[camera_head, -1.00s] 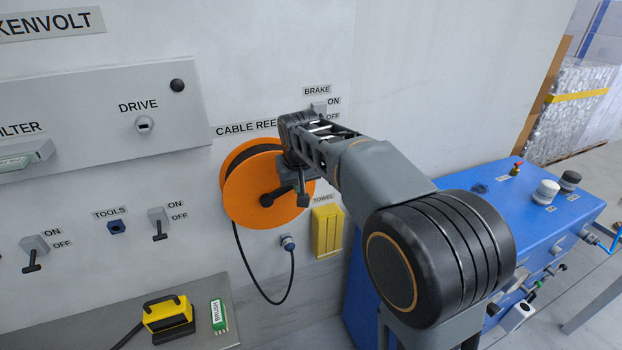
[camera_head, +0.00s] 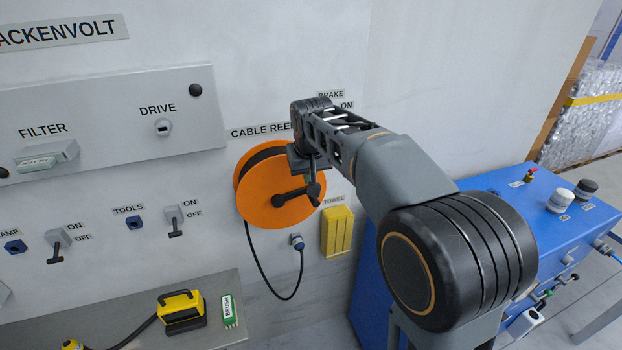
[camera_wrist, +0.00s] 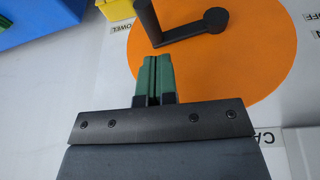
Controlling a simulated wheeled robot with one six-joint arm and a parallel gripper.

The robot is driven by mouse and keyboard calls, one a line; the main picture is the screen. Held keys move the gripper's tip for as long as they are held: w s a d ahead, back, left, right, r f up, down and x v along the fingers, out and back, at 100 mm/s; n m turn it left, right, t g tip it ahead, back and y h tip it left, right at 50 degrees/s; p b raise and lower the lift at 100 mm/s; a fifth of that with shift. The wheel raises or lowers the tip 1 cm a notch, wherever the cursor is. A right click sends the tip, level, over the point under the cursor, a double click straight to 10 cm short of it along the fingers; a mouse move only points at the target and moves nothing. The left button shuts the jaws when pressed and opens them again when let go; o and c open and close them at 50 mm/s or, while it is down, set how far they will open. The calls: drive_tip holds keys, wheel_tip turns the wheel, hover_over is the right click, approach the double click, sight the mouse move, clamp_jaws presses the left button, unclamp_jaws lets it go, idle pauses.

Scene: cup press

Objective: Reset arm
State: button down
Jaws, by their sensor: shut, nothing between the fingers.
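My gripper (camera_wrist: 152,78) shows in the wrist view with its two green fingers shut together and nothing between them. Beyond the fingertips is the orange cable reel (camera_wrist: 240,75), with its black crank handle (camera_wrist: 185,30) just ahead of them. In the head view my arm reaches across to the reel (camera_head: 262,203) on the wall. The end of my arm covers the reel's upper right part and the brake switch under the BRAKE label. My fingers cannot be made out clearly in the head view.
A yellow towel holder (camera_head: 337,232) hangs right of the reel. A blue cabinet (camera_head: 490,200) with knobs stands at the right. Switches (camera_head: 172,218) stick out of the wall.

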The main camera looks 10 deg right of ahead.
drive_tip(key=d+v, duration=0.1)
drive_tip(key=v, duration=0.6)
drive_tip(key=s+d+f, duration=0.2)
drive_tip(key=s+f, duration=0.5)
drive_tip(key=s, duration=0.3)
drive_tip(key=s+d+f+m+t, duration=0.1)
drive_tip(key=s+d+f, duration=0.2)
drive_tip(key=s+f, duration=0.5)
drive_tip(key=shift+s+d, duration=0.3)
drive_tip(key=shift+s, duration=0.75)
